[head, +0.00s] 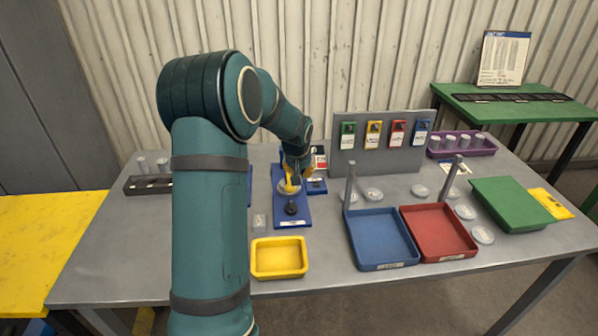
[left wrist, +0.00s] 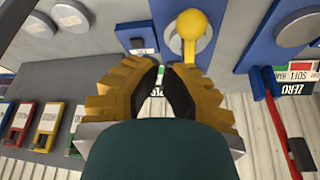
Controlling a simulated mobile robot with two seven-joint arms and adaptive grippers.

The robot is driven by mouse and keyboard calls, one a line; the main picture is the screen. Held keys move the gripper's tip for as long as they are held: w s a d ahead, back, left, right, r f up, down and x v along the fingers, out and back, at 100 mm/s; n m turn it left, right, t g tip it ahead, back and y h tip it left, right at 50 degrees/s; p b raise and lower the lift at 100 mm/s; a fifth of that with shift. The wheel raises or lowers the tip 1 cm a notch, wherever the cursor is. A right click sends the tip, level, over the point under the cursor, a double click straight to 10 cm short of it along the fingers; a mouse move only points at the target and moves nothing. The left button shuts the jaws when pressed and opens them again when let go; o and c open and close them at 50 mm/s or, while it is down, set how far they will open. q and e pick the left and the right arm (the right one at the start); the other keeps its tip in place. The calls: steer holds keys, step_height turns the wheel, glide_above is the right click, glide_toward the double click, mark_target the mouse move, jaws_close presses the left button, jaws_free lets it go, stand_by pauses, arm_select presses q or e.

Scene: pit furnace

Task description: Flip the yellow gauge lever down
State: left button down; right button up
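The yellow gauge lever (head: 289,186) stands on a pale round disc on a blue base plate (head: 279,214) at the table's middle. In the left wrist view its round yellow knob (left wrist: 191,24) shows large at the top, with its shaft running down in front of the disc (left wrist: 203,47). My left gripper (head: 296,177) is close beside the lever in the head view. In the left wrist view the fingertips (left wrist: 166,70) are almost together, with only a narrow gap and nothing between them. They are just short of the lever; contact cannot be told. My right gripper is not in view.
A yellow tray (head: 279,274) sits in front of the blue plate. Blue (head: 381,239) and red (head: 438,232) trays stand to the right. A grey upright panel (head: 345,168) with coloured switches rises behind. My left arm hides the table's left part.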

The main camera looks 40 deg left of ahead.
arm_select(q)
steer(key=s+d+r, duration=0.1)
steer(key=s+d, duration=0.4)
steer(key=shift+s+d+r, duration=0.35)
steer(key=shift+f, duration=0.1)
stand_by(0.4)
